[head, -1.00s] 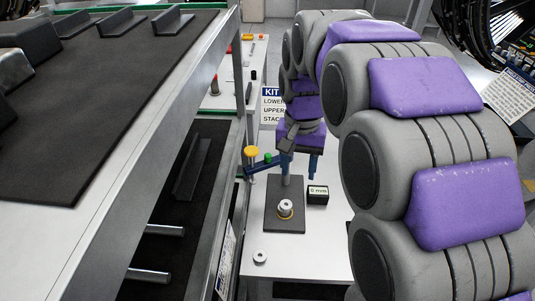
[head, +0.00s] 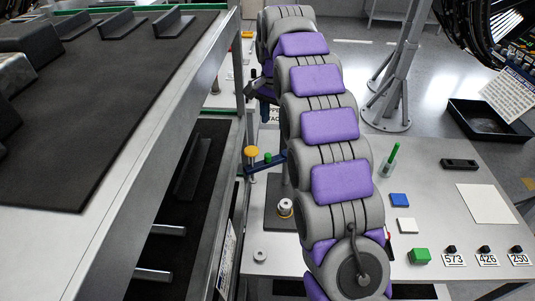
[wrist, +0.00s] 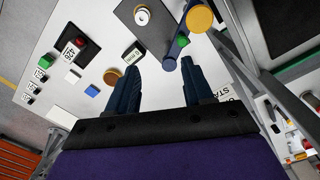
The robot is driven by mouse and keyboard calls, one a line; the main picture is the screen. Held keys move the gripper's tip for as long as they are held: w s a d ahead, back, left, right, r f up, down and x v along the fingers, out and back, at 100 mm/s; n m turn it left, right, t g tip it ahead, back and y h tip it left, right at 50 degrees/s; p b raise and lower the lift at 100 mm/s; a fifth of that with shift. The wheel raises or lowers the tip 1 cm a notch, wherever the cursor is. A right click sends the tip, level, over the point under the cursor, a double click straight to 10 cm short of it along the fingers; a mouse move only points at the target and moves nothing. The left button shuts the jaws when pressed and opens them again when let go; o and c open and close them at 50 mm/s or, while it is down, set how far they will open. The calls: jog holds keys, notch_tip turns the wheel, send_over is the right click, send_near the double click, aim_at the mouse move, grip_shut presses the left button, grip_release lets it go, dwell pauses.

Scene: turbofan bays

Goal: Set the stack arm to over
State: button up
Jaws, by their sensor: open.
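The stack arm (head: 265,162) is a blue bar with a yellow knob (head: 251,151) at its left end and a green knob (head: 267,157) beside it. In the wrist view, the blue bar (wrist: 173,52) lies at top centre-right, with the yellow knob (wrist: 199,18) to its right. A dark base plate (head: 280,222) carries a pale ring stack (head: 285,207). My gripper (wrist: 162,62) is open and empty in the wrist view, its fingers below and apart from the bar in the picture. In the head view my own arm hides the fingers and the bar's right end.
A grey shelf frame with a black mat (head: 80,110) stands close on the left. The table's right side holds a green block (head: 419,256), blue block (head: 399,200), white block (head: 407,225) and number cards (head: 454,260). A loose ring (head: 260,254) lies at the front left.

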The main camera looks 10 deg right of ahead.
jog(key=w+a+f+m, duration=0.1)
jog(key=w+f, duration=0.1)
jog(key=w, duration=0.3)
jog(key=b, duration=0.6)
send_over(268, 154)
notch_tip(268, 154, down, 7)
jog(key=shift+m, duration=0.3)
notch_tip(268, 154, down, 11)
jog(key=shift+b, duration=1.2)
grip_shut()
jog(key=shift+r, duration=0.1)
